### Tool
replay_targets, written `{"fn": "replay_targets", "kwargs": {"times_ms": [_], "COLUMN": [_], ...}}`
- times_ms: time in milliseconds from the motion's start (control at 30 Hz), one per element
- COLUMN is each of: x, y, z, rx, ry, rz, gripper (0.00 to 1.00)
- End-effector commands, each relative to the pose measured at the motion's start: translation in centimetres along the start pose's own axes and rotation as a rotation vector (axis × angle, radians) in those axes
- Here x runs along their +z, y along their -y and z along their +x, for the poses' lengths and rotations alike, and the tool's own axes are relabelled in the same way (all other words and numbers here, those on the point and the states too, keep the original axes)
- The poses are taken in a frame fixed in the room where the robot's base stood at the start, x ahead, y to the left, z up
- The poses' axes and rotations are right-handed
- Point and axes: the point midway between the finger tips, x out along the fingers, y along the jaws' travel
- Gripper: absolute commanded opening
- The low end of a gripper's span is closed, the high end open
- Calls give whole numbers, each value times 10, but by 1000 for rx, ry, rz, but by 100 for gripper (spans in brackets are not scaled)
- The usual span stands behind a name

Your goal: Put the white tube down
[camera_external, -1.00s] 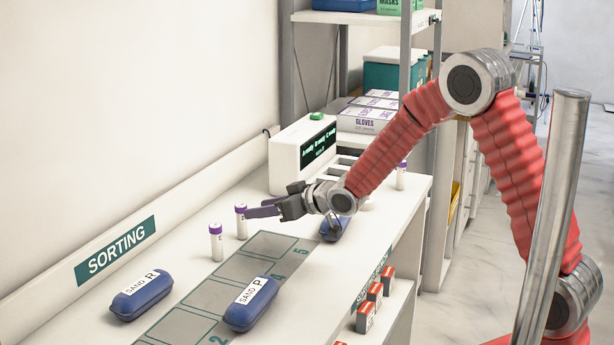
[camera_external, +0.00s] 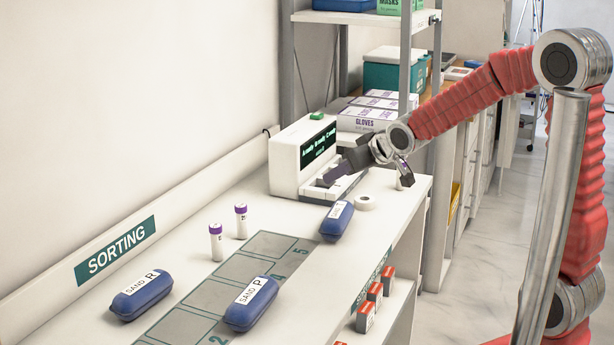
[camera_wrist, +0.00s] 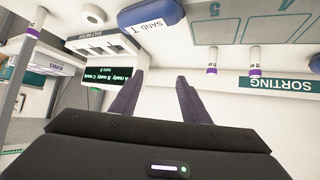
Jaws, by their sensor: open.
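Two white tubes with purple caps, one nearer (camera_external: 216,243) and one farther (camera_external: 241,223), stand upright on the white bench by the grey numbered strip. They also show in the wrist view, one left (camera_wrist: 212,57) and one right (camera_wrist: 254,58). I cannot tell which one the task means. My gripper (camera_external: 336,173) is above the bench in front of the white display device, well to the right of both tubes. In the wrist view its fingers (camera_wrist: 154,88) are apart with nothing between them.
The white display device (camera_external: 287,160) is close to my gripper. Blue sandbags marked R (camera_external: 142,298), P (camera_external: 250,310) and T (camera_external: 337,222) lie on the bench. A white roll (camera_external: 365,203) lies near the right edge. Small red-and-white boxes (camera_external: 366,316) stand on a lower shelf.

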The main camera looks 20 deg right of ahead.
Motion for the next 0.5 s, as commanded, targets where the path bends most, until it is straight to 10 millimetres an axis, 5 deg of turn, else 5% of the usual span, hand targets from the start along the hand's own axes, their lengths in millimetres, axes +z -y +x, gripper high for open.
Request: {"fn": "replay_targets", "kwargs": {"times_ms": [500], "x": [64], "y": [-66], "z": [-145], "rx": [132], "ry": [210], "rz": [123], "gripper": [42]}}
